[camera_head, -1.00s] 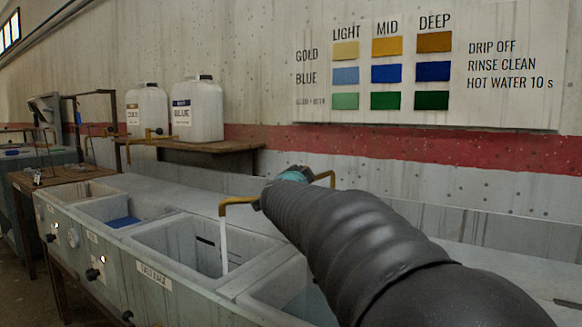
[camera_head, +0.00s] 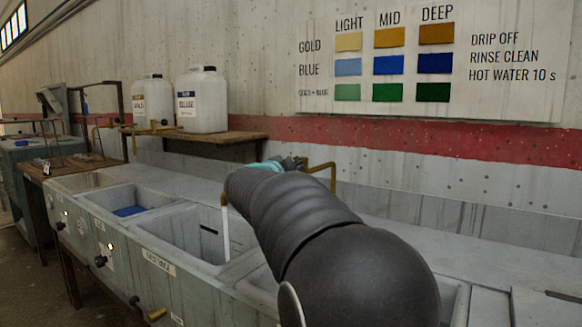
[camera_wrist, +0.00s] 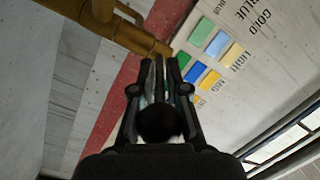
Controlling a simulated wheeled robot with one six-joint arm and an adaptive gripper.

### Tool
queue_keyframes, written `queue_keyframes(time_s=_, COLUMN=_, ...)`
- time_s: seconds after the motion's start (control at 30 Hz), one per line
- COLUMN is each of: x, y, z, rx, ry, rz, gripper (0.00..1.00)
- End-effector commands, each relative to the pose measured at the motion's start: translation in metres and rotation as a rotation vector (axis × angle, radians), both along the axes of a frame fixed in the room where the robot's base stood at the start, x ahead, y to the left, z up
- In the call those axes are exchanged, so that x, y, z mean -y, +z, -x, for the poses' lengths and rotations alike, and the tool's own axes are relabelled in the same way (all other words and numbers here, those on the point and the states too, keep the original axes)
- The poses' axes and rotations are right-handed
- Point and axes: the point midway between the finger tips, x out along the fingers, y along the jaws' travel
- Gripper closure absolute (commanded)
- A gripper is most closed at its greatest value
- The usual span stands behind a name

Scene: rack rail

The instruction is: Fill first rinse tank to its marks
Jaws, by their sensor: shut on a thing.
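The first rinse tank (camera_head: 180,238) is the middle pale basin in the head view, with a printed label on its front. A dark mark line (camera_head: 209,229) shows on its inner wall. A thin pale water stream (camera_head: 226,235) falls into it from a brass spout (camera_head: 224,201), mostly hidden behind my arm. The water level is hard to make out. In the wrist view my gripper (camera_wrist: 159,62) has its fingers together, beside a brass pipe (camera_wrist: 135,28). It is shut on what seems to be the tap handle, mostly hidden by the fingers.
Another basin with blue liquid (camera_head: 128,211) lies to the left; one at right is partly behind my arm. Two white jugs (camera_head: 202,100) stand on a wooden shelf (camera_head: 215,137). A brass pipe (camera_head: 322,172) rises behind my arm. A colour chart (camera_head: 440,60) hangs on the wall.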

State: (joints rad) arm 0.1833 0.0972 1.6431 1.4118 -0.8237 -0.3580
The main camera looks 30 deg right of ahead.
Motion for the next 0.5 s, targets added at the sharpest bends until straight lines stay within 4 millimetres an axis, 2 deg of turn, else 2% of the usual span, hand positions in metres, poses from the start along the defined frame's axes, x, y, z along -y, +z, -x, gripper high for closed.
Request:
queue_keyframes(time_s=0.1, x=0.0004, y=0.0035, z=0.0006, rx=0.004, ry=0.0, rz=0.003, gripper=1.0)
queue_keyframes(time_s=0.13, x=0.0004, y=0.0036, z=0.0006, rx=0.004, ry=0.0, rz=0.003, gripper=0.8)
queue_keyframes(time_s=0.2, x=-0.0004, y=0.0032, z=0.0003, rx=0.004, ry=0.001, rz=0.003, gripper=0.63)
queue_keyframes(time_s=0.5, x=-0.0029, y=0.001, z=-0.0004, rx=0.002, ry=0.005, rz=0.001, gripper=0.63)
